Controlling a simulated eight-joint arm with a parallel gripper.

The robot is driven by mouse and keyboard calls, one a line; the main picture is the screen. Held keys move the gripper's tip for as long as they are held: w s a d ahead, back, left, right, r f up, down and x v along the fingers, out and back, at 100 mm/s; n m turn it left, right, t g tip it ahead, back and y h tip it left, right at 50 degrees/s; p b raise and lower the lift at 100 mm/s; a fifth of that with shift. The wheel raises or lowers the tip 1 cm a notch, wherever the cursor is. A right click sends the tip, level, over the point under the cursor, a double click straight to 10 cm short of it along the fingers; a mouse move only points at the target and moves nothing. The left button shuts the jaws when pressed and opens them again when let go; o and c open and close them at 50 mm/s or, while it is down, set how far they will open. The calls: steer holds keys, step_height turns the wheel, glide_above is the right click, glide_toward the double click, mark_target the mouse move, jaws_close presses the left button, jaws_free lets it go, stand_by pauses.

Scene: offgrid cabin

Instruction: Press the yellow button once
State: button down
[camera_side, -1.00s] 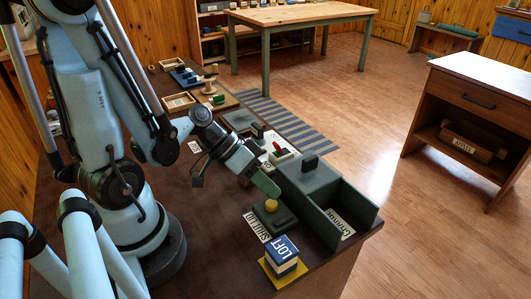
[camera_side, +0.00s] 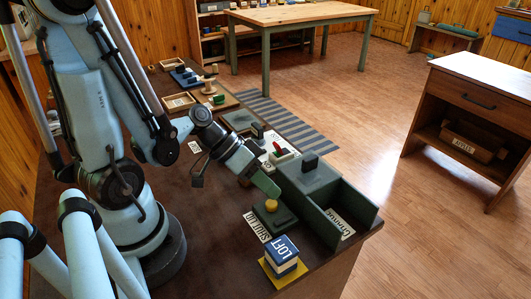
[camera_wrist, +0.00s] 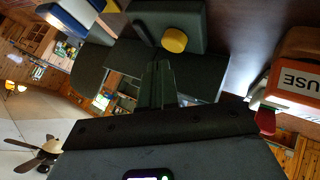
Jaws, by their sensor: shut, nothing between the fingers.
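The yellow button (camera_side: 271,205) is a small round knob on a dark green base (camera_side: 274,218) near the table's front right. In the wrist view the yellow button (camera_wrist: 174,40) shows just beyond the fingertips, on its dark green base (camera_wrist: 165,15). My gripper (camera_side: 275,192) is shut and empty, its green fingertips just above and behind the button in the side view. In the wrist view the fingers (camera_wrist: 158,70) end close to the button. A small gap seems to separate them; I cannot tell its exact size.
A dark green open box (camera_side: 352,203) with a sliding-lid block stands right beside the button. A blue and white LOFT block (camera_side: 282,257) sits on a yellow pad in front. A SHUTTER label (camera_side: 257,226) lies left of the base. Small trays (camera_side: 178,101) stand farther back.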

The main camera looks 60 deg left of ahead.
mark_target(267, 201)
steer(key=shift+r, duration=0.1)
stand_by(0.3)
steer(key=shift+r, duration=2.4)
steer(key=w+a+r+y, duration=0.1)
steer(key=y, duration=0.1)
steer(key=a+r+y, duration=0.1)
steer(key=y, duration=0.1)
steer(key=w+a+r+t+y, duration=0.1)
steer(key=r+y, duration=0.1)
steer(key=shift+w+r+n+y, duration=0.1)
steer(key=shift+w+n+y, duration=0.2)
steer(key=shift+w+y, duration=0.1)
steer(key=shift+s, duration=0.1)
